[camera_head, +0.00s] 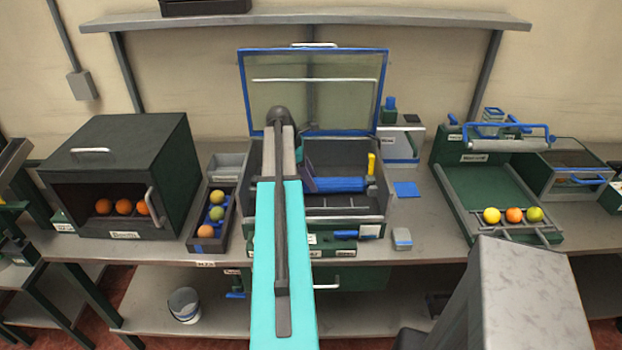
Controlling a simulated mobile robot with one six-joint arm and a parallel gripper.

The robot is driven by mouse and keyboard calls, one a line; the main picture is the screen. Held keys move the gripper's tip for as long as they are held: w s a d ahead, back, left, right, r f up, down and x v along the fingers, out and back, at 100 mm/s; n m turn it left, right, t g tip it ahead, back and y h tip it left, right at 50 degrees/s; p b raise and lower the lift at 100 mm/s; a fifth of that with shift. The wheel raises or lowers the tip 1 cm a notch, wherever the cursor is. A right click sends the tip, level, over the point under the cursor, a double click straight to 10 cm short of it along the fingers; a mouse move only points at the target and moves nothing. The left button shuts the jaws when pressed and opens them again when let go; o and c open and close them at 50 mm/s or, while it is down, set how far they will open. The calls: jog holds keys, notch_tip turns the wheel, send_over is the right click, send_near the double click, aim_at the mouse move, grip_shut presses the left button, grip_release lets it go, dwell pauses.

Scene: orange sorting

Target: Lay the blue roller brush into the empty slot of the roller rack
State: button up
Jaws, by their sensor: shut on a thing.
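A blue roller-like piece (336,184) lies level inside the open-lidded machine (380,202) at the centre. It looks like the blue roller brush, and its left end is close to my arm. Bars, apparently of the roller rack (345,219), cross the machine's opening in front of it. A dark gap shows between the blue piece and the front bar. I cannot tell surely which gap is the empty slot. My turquoise arm reaches from the bottom edge to the machine's left part and covers it. My gripper cannot be made out, so its hold on anything is hidden.
The machine's lid (315,92) stands open behind. A yellow knob (371,163) rises at its right. A dark box (125,178) with oranges and a narrow fruit tray (230,222) stand left. A green sorting tray (490,187) stands right. Bench space right of the machine is partly clear.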

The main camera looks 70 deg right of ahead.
jog(key=shift+f, duration=0.15)
jog(key=o, duration=1)
jog(key=shift+f+b, duration=0.15)
jog(key=shift+b, duration=0.4)
jog(key=b+v, duration=0.1)
jog(key=v, duration=0.4)
jog(key=b+v, duration=0.2)
jog(key=v, duration=0.3)
jog(key=shift+w+d+r, duration=0.15)
jog(key=shift+d+r, duration=0.05)
jog(key=shift+r, duration=0.15)
jog(key=shift+b+v, duration=0.3)
jog(key=shift+v, duration=0.5)
